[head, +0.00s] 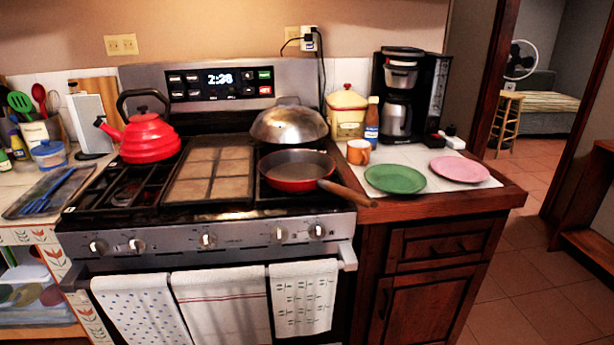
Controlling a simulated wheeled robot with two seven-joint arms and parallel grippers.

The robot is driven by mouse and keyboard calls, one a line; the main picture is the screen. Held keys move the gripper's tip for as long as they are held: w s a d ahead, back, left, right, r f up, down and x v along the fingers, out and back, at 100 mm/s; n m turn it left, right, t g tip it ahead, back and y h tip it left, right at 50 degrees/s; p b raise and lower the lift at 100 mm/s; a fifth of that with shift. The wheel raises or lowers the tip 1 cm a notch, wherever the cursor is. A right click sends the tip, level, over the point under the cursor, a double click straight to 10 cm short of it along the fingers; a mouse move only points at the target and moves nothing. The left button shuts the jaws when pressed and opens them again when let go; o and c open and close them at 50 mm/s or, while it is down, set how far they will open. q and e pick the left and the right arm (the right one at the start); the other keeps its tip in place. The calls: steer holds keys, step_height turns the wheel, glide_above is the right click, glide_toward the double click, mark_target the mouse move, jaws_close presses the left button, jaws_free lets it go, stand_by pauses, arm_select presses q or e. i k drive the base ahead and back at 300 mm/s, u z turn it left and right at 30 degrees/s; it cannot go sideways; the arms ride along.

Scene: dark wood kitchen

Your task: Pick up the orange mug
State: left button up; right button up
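The orange mug (358,152) stands upright on the counter to the right of the stove. It is just behind and left of the green plate (395,179), and in front of the brown bottle (371,122). Its handle seems to point left, but it is small in the picture. Neither of my grippers shows in the head view, and nothing is seen touching the mug.
A pan (297,170) on the stove has its wooden handle (346,192) reaching over the counter's left edge, in front of the mug. A coffee maker (408,95), a yellow canister (346,112) and a pink plate (459,169) are nearby. A red kettle (149,137) sits at left.

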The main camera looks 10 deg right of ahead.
mark_target(358, 151)
steer(key=z, duration=2.05)
steer(key=i, duration=1.55)
steer(key=u, duration=3.1)
